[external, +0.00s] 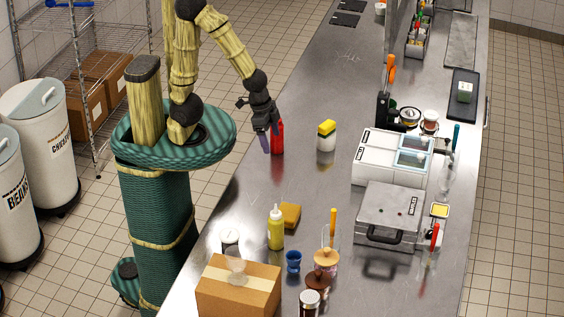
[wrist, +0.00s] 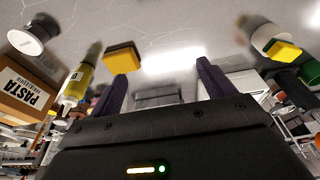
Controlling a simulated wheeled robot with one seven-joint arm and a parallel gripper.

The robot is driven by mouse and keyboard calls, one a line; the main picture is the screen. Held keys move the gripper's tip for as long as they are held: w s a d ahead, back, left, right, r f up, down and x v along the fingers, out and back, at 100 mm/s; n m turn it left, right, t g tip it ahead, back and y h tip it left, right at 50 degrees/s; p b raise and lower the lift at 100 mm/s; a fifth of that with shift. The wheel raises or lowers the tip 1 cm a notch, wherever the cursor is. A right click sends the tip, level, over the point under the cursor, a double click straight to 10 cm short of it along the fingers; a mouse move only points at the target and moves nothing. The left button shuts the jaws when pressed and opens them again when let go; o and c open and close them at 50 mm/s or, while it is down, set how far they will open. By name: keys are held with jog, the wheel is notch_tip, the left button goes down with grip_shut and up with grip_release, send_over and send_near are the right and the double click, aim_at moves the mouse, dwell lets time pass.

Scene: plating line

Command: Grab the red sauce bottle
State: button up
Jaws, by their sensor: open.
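The red sauce bottle (external: 278,138) stands upright on the steel counter in the external view, near its left edge. My gripper (external: 265,143) is open, with its fingers pointing down close to the bottle's left side and partly overlapping it in the picture. I cannot tell whether they touch. In the wrist view, my two dark purple fingers (wrist: 163,82) are spread apart with nothing visible between them except counter and farther items. I do not make out the red bottle in the wrist view.
A white container with a yellow top (external: 326,136) stands right of the red bottle. A yellow bottle (external: 276,230), an orange-yellow sponge (external: 290,215) and a cardboard box (external: 238,290) are nearer the camera. A grey press (external: 388,214) stands at right. Counter between is clear.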

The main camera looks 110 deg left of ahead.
jog(key=shift+c, duration=0.4)
jog(key=shift+c, duration=0.9)
